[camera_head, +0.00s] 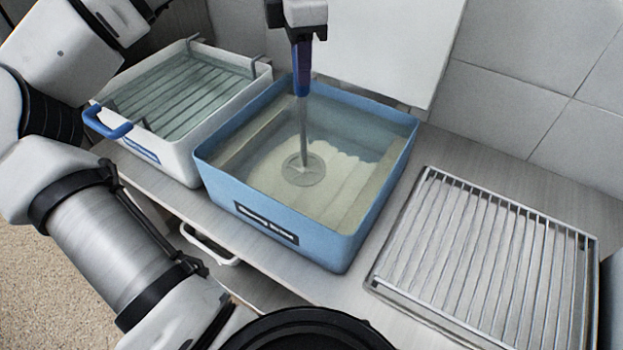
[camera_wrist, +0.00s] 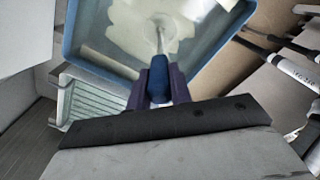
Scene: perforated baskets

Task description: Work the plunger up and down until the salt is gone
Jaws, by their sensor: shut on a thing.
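The plunger has a blue handle (camera_wrist: 159,80), a thin metal rod (camera_head: 303,126) and a round perforated disc (camera_head: 304,169) at its foot. My gripper (camera_head: 301,62) is shut on the handle and holds the plunger upright over the blue basin (camera_head: 385,190). The disc sits down in the cloudy liquid (camera_head: 345,130) near the middle of the basin. The wrist view also shows pale patches of salt (camera_wrist: 130,22) beside the rod.
A white tub (camera_head: 190,168) with a blue handle and a rack in clear liquid stands left of the basin. A metal draining rack (camera_head: 480,260) lies on the counter at the right. A white panel (camera_head: 390,40) stands behind the basin.

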